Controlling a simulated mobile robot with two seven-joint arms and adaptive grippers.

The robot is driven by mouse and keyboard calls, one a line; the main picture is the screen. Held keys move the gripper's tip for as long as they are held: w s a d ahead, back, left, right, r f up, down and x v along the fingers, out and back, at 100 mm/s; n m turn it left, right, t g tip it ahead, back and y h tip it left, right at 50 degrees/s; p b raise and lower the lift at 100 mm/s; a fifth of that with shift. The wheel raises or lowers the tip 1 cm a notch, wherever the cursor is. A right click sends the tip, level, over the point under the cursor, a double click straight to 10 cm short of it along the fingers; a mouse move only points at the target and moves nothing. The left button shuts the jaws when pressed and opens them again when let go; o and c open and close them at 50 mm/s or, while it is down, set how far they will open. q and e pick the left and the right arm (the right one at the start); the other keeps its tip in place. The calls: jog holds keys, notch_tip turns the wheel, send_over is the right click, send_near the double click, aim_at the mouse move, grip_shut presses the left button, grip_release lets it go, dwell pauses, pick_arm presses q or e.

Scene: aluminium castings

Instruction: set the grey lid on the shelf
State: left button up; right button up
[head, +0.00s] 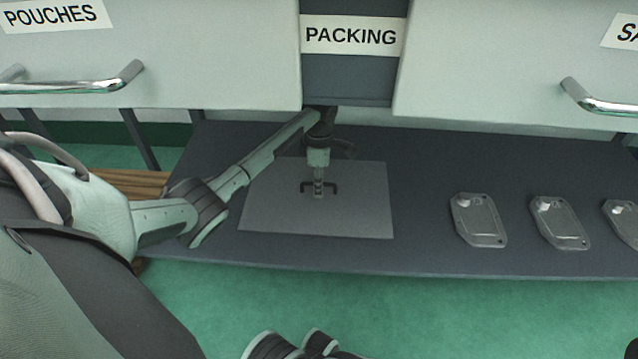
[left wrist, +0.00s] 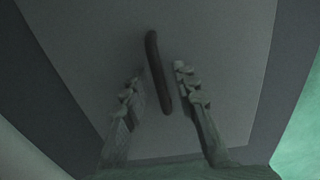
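The grey lid (head: 360,215) is a flat rectangular plate with a dark bar handle (head: 334,188) at its middle. It appears to lie flat on the dark shelf (head: 430,255), under the PACKING sign. My left gripper (head: 318,188) points down over the handle. In the left wrist view, the handle (left wrist: 155,60) runs between the two fingers of my left gripper (left wrist: 157,82). A gap shows on each side, so the gripper is open around or just above the handle. The lid (left wrist: 90,50) fills most of that view.
Several metal castings lie in a row on the shelf's right side, the nearest (head: 478,220) well clear of the lid. Pale drawers with chrome handles (head: 75,82) and the PACKING sign (head: 352,36) overhang the shelf. A wooden surface (head: 130,180) shows at left.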

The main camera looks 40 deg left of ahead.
pick_arm(q)
notch_tip(320, 180, up, 12)
jog(key=p, duration=0.3)
jog(key=shift+d, duration=0.1)
